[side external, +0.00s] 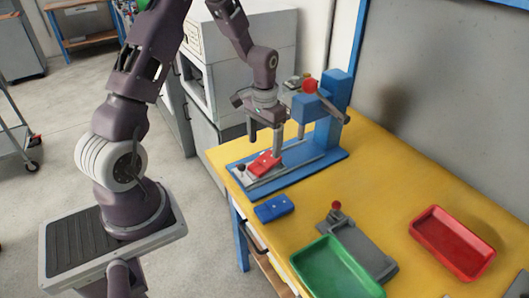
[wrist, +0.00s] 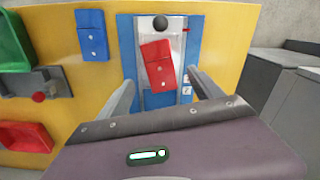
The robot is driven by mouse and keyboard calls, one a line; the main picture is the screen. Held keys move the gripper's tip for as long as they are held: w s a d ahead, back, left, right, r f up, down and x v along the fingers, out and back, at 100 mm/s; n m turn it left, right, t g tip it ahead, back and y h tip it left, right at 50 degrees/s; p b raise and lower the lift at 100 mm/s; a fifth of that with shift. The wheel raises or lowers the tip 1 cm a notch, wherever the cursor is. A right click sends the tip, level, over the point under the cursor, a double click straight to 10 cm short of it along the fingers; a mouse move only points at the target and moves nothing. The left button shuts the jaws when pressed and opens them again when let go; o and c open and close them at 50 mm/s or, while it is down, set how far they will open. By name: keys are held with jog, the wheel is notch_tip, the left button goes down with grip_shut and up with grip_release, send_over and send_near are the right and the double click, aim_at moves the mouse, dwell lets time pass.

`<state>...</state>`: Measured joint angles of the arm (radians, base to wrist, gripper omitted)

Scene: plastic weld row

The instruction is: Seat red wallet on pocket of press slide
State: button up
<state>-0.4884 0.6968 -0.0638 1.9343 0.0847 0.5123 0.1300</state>
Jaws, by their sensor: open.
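The red wallet (side external: 263,163) lies on the grey press slide (side external: 256,183) at the front of the blue press (side external: 326,115). In the wrist view the red wallet (wrist: 158,65) is turned a little relative to the slide (wrist: 147,30), its far end toward the left. Whether it sits down in the pocket cannot be told. My gripper (side external: 278,148) is above the slide, just behind the wallet in the side view. In the wrist view my gripper (wrist: 164,82) is open, with one finger on each side of the wallet's near end and apart from it.
A blue wallet (side external: 273,208) lies on the yellow table beside the press. A grey fixture with a red knob (side external: 357,247), a green tray (side external: 335,270) and a red tray (side external: 452,243) stand farther right. The press lever with its red ball (side external: 310,86) is close to my wrist.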

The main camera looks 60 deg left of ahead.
jog(key=shift+r, duration=0.45)
